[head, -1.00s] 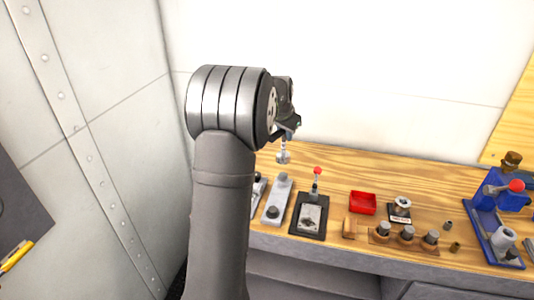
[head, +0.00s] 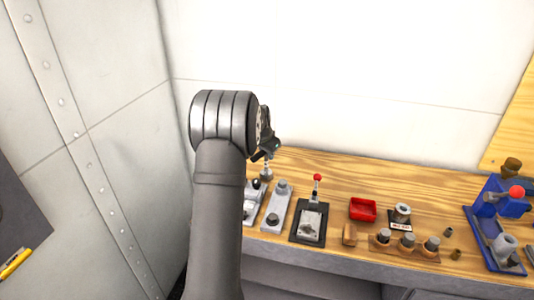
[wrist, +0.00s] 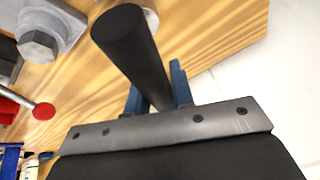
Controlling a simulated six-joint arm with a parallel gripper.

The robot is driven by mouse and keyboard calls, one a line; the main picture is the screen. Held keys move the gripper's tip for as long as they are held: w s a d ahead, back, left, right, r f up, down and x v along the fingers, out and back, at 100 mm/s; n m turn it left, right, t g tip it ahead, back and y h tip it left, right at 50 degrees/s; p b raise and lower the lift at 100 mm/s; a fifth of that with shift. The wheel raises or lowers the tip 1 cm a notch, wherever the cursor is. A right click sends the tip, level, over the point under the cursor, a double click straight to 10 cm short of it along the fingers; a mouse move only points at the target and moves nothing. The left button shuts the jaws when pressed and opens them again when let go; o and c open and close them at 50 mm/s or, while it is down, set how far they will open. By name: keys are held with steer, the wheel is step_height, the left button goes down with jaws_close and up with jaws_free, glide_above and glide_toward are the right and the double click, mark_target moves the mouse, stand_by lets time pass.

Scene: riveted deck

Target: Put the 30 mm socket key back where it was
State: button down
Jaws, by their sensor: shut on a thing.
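My gripper (head: 268,150) is above the left end of the wooden bench, partly hidden behind my arm. It is shut on the key, whose silver socket end (head: 266,172) hangs below it in the head view. In the wrist view the key's thick black round bar (wrist: 130,48) stands between the blue fingertips (wrist: 157,90). The size marking cannot be read. The key hangs over the back of the bench, close behind two grey metal plates; the left plate (head: 253,196) is partly hidden by my arm, the other plate (head: 274,210) has round knobs on it.
Right of the plates stand a black-based fixture with a red-knobbed lever (head: 310,222), a red tray (head: 362,209), a labelled ring piece (head: 401,214), a wooden rack of several metal pieces (head: 405,248) and a blue vise-like fixture (head: 495,235). A white wall stands behind.

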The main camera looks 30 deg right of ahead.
steer(key=shift+f, duration=0.15)
steer(key=c, duration=1.3)
jaws_free()
steer(key=shift+o, duration=0.2)
steer(key=v, duration=1.2)
